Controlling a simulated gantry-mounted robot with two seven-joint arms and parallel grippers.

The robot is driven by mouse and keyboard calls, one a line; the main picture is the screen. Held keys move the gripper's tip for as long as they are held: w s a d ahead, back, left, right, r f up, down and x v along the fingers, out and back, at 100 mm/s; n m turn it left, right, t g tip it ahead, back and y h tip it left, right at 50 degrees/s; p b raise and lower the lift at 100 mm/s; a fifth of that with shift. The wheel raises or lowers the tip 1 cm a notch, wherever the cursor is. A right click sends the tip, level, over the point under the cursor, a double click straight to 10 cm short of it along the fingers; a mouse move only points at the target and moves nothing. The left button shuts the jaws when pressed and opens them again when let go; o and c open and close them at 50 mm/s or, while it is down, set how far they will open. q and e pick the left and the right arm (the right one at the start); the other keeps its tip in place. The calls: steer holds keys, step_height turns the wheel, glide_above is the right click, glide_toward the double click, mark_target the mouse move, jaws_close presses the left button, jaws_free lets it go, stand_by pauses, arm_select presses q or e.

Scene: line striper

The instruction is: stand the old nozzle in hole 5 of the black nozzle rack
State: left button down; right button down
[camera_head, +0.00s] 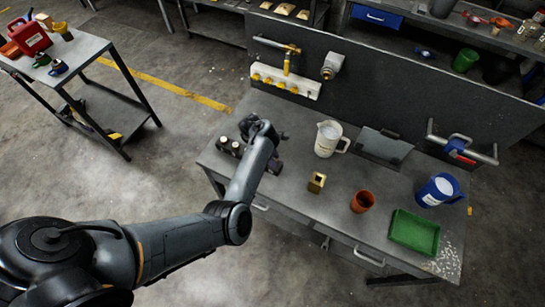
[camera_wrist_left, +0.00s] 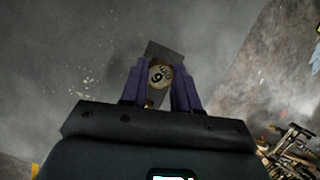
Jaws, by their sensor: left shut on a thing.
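My left gripper (camera_head: 275,164) is over the left part of the grey workbench, partly hidden by my own wrist. In the left wrist view its purple fingers (camera_wrist_left: 160,92) are closed on a small round brass-coloured piece (camera_wrist_left: 159,75) with a dark numeral on its face; it appears to be the old nozzle. A dark grey block (camera_wrist_left: 165,49) shows just beyond it; I cannot tell if they touch. Small black cylinders with pale tops (camera_head: 229,146) stand left of the gripper. I cannot make out the black nozzle rack or hole 5 for certain. My right gripper is not in view.
A white strip with yellow knobs (camera_head: 287,80) is on the back panel.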

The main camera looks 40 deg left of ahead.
arm_select(q)
steer(key=shift+f+b, duration=0.3)
steer(key=shift+f, duration=0.2)
steer(key=shift+c, duration=2.2)
jaws_free()
steer(key=shift+r, duration=0.1)
steer(key=shift+a+r+p, duration=0.1)
steer(key=shift+r+p, duration=0.05)
steer(key=shift+p, duration=0.2)
steer(key=p+v, duration=0.6)
steer(key=p, duration=0.1)
steer(key=shift+r, duration=0.25)
steer(key=shift+s+a, duration=0.1)
